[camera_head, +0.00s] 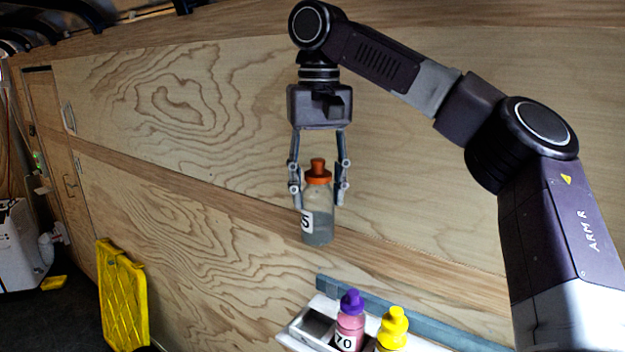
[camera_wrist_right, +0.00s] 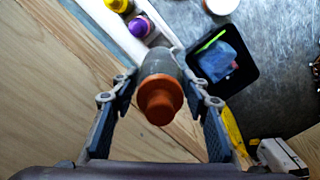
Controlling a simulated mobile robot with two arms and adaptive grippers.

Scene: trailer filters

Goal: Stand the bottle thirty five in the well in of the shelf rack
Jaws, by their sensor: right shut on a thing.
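A clear bottle with an orange cap and grey contents (camera_head: 318,228) hangs upright in my right gripper (camera_head: 319,187). Its white label is partly hidden by a finger; only a "5" shows. The right gripper is shut on it near the cap. The wrist view shows the orange cap (camera_wrist_right: 160,97) between the fingers. The shelf rack (camera_head: 289,336) is below the bottle, cut off by the frame's bottom edge. Its empty well (camera_head: 316,324) is at the left end, below the bottle with a clear gap. My left gripper is not in view.
A purple-capped bottle labelled 70 (camera_head: 350,322) stands right of the empty well, with a yellow-capped bottle (camera_head: 393,328) beyond it. A wooden wall is behind. A yellow folded crate (camera_head: 122,295) stands at left. A black tray (camera_wrist_right: 243,84) holds a blue cloth.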

